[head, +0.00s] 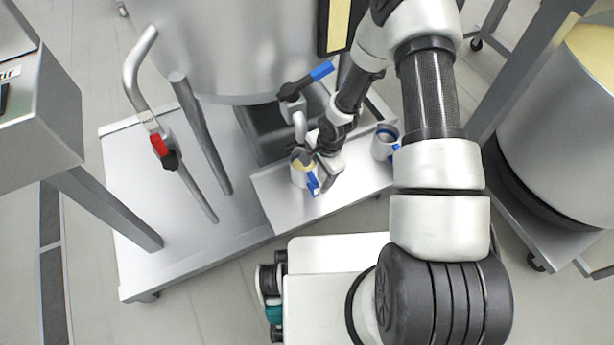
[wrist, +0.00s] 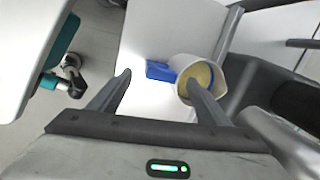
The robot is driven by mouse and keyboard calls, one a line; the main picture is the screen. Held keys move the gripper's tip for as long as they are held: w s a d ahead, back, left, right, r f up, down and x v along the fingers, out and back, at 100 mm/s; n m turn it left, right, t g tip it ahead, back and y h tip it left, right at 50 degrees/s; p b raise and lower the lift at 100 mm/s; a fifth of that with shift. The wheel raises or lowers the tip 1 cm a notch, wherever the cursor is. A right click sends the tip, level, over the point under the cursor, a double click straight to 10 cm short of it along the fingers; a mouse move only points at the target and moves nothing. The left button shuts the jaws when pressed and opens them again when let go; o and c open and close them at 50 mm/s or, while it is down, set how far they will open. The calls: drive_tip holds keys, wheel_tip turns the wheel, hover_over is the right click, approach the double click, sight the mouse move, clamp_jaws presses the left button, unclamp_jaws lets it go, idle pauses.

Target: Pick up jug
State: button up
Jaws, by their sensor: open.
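A white jug (head: 299,178) with yellow contents and a blue handle stands on the grey metal shelf under a spout. The jug (wrist: 206,64) also shows in the wrist view, its blue handle (wrist: 160,70) pointing left. My gripper (head: 318,168) is open, close to this jug. In the wrist view the handle shows between the fingers of my gripper (wrist: 157,77). The right finger overlaps the jug's mouth; I cannot tell whether it is inside or above it. A second jug (head: 382,148), pale with a blue handle, stands to the right on the shelf.
A valve with a blue lever (head: 320,71) is just above the jug, on a large steel tank (head: 230,40). A pipe with a red handle (head: 158,146) stands to the left. Another steel tank (head: 560,130) is at right.

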sight(315, 177)
drive_tip(key=f, duration=0.3)
drive_tip(key=shift+w+a+f+b, duration=0.15)
drive_tip(key=shift+w+a+b, duration=0.1)
drive_tip(key=shift+b, duration=0.05)
drive_tip(key=shift+c, duration=0.3)
drive_tip(key=c, duration=1.7)
drive_tip(key=shift+c, duration=0.2)
drive_tip(key=shift+r, duration=0.2)
